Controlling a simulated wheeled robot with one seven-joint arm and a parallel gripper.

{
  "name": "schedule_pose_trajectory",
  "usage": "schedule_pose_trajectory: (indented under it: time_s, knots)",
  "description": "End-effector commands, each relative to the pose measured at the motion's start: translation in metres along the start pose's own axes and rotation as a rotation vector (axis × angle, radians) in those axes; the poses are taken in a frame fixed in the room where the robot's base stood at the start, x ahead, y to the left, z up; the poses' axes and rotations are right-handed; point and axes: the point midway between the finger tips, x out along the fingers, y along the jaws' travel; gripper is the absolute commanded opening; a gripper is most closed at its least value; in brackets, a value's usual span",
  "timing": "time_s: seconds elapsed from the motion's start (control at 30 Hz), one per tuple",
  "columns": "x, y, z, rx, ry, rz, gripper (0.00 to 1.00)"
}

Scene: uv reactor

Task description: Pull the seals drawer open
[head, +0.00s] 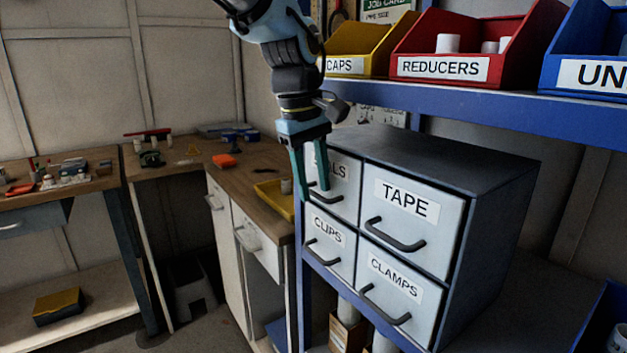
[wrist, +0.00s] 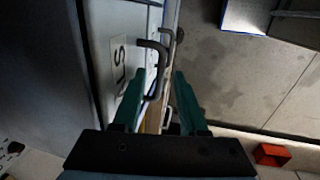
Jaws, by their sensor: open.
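The seals drawer (head: 346,206) is the upper left drawer of a small cabinet and looks shut; its label (head: 336,170) is partly covered, with only the last letters showing. Its dark bar handle (head: 326,197) is at the drawer's lower part, partly behind my fingers. My gripper (head: 312,194) points down in front of this drawer, with its teal fingers open. In the wrist view, a dark handle (wrist: 163,60) shows between the open fingertips (wrist: 160,78), beside a drawer front with a partly seen label. I cannot tell whether either finger touches the handle.
The tape (head: 415,232), clips (head: 328,252) and clamps (head: 390,290) drawers look shut. Above is a blue shelf (head: 480,111) with yellow, red and blue bins. A wooden bench (head: 240,185) with a yellow tray (head: 276,198) stands close on the left.

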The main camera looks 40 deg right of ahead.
Motion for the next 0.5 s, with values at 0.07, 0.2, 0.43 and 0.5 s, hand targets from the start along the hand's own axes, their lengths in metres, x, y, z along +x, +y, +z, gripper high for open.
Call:
schedule_pose_trajectory:
  time_s: [0.07, 0.2, 0.43, 0.5]
  knots:
    - [-0.0002, 0.0001, 0.0, 0.0, 0.0, 0.0, 0.39]
    - [-0.0003, 0.0001, -0.0001, 0.0, 0.0, 0.0, 0.23]
    - [-0.0004, 0.0001, -0.0001, 0.0, 0.0, 0.0, 0.0]
    - [-0.0005, 0.0001, -0.0001, 0.0, 0.0, 0.0, 0.0]
